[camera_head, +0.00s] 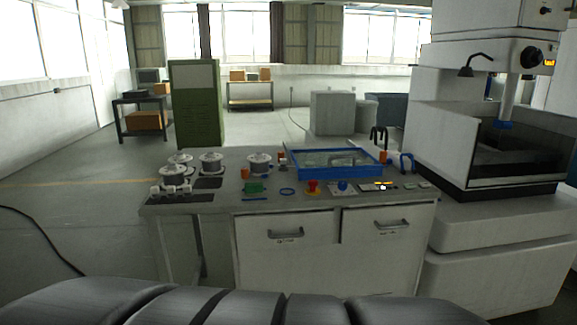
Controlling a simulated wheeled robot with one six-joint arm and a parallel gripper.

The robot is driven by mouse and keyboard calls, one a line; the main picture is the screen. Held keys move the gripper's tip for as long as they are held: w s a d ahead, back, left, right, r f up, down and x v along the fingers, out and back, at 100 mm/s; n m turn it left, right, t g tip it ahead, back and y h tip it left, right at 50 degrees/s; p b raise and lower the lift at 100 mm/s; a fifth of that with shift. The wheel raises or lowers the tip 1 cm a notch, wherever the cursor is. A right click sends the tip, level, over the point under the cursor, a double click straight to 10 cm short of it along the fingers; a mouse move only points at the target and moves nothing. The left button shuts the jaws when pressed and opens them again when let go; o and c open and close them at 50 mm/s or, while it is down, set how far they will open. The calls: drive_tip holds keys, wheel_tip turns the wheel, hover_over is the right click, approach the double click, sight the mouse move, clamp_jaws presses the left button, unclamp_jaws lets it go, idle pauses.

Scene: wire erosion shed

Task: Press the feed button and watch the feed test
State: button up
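A workbench (290,204) stands ahead of me with small controls along its front edge. A red mushroom-shaped button (312,187) sits near the middle of that edge. A blue round part (343,187) is just right of it. A dark panel (378,187) with small yellow and white marks lies further right. Small grey blocks lie at the bench's right end. The labels are too small to read, so I cannot tell which part is the feed button. My gripper is not in view.
Several wire spools (211,163) stand on the bench's left. A blue-rimmed tray (335,174) lies behind the controls. A large white machine (450,110) stands close on the right. A green cabinet (196,105) stands behind. The floor at left is mostly clear, with a black cable (45,238).

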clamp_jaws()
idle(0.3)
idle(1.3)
